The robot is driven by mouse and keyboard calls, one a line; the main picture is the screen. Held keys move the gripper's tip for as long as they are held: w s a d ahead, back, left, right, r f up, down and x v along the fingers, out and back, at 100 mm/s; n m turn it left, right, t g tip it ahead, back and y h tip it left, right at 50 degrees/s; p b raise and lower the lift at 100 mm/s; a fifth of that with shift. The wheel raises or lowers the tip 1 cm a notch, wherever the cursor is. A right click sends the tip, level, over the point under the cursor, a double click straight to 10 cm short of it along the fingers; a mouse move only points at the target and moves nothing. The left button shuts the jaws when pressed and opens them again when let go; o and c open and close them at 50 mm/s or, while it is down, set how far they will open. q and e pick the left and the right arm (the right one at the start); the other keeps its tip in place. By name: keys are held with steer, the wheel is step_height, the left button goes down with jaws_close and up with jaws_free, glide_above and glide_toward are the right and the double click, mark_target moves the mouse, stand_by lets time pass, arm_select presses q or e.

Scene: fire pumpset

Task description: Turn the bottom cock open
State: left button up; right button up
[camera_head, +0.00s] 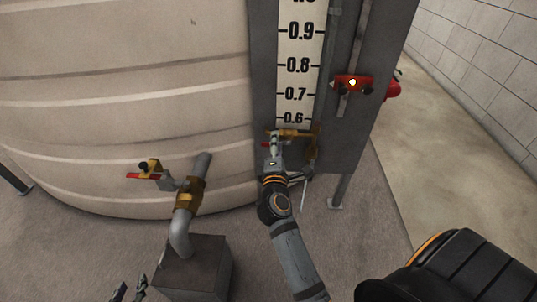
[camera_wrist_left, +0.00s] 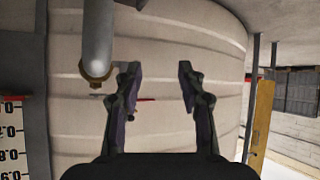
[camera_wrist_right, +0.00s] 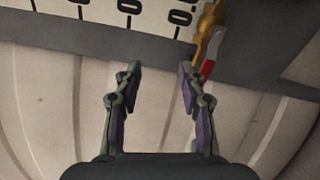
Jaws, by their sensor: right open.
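The bottom cock (camera_head: 291,133) is a brass fitting at the foot of the level gauge, below the 0.6 mark. In the right wrist view its brass body (camera_wrist_right: 211,22) and red handle (camera_wrist_right: 208,66) show at the upper right. My right gripper (camera_head: 274,144) is open at the cock, partly covering it in the head view. In its wrist view the right gripper (camera_wrist_right: 159,70) has nothing between its fingers. The red handle lies just outside the right-hand finger; contact cannot be told. My left gripper (camera_head: 129,289) is open and empty at the lower left, also in its wrist view (camera_wrist_left: 158,72).
A ribbed beige tank (camera_head: 120,60) fills the left. A pipe with a brass, red-handled valve (camera_head: 187,192) rises from a grey block (camera_head: 195,268). A red fitting (camera_head: 353,82) sits higher on the grey gauge panel (camera_head: 380,45). Open floor lies right.

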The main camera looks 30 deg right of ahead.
arm_select(q)
steer(key=s+f+g+p, duration=0.1)
steer(key=s+f+g, duration=0.4)
steer(key=s+f, duration=0.3)
steer(key=shift+s+d+f+g, duration=0.25)
steer(key=shift+s+d, duration=0.2)
steer(key=shift+s, duration=0.65)
